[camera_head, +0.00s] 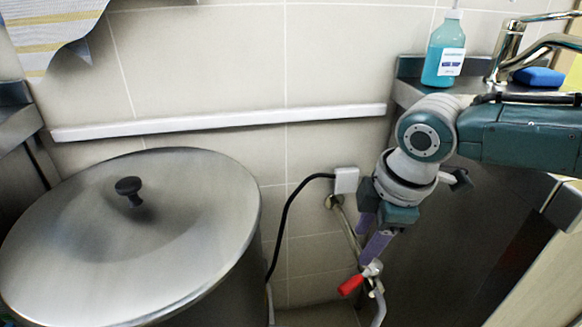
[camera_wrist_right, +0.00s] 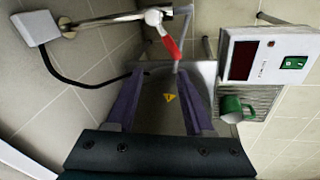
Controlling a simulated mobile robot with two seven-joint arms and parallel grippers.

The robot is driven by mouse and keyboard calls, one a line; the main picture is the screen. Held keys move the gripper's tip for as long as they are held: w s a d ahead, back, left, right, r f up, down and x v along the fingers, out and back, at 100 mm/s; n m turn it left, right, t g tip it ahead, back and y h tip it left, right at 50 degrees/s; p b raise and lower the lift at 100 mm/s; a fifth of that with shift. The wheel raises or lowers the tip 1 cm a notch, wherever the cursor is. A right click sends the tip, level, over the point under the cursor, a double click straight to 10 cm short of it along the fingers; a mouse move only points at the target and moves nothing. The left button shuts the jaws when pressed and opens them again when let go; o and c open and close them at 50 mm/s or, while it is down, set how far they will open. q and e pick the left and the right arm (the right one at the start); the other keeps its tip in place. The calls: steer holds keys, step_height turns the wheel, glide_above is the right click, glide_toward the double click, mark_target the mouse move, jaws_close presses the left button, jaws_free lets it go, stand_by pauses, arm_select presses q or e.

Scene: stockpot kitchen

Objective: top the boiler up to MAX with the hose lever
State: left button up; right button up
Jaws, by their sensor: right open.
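The hose lever has a red handle (camera_head: 351,285) on a metal valve (camera_head: 372,269) at the lower end of a wall pipe. In the right wrist view the red handle (camera_wrist_right: 171,46) lies just beyond the fingertips. My right gripper (camera_head: 366,240) points down above the lever, open, with its purple fingers apart; nothing shows between them. I cannot tell from the head view whether a finger touches the valve. A large steel vessel with a black-knobbed lid (camera_head: 195,215), which looks like the boiler, stands at left. No MAX mark is readable. My left gripper is out of view.
A black cord (camera_head: 286,215) runs from a white wall box (camera_head: 346,180) down beside the vessel. A blue soap bottle (camera_head: 444,52) and blue sponge (camera_head: 538,76) sit by the tap.

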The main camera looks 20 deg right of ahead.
mark_target(352, 283)
steer(key=f+n+b, duration=0.2)
steer(key=f+b, duration=0.1)
steer(key=b, duration=0.1)
steer(key=f+n+b, duration=0.3)
steer(key=f+b, duration=0.1)
steer(key=f+n+b, duration=0.2)
steer(key=f+b, duration=0.2)
steer(key=shift+a+n+g+b, duration=0.2)
steer(key=shift+n+g+b, duration=0.1)
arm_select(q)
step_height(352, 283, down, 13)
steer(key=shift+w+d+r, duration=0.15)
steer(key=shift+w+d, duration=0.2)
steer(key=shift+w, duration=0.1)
arm_select(e)
steer(key=shift+r, duration=0.1)
jaws_close()
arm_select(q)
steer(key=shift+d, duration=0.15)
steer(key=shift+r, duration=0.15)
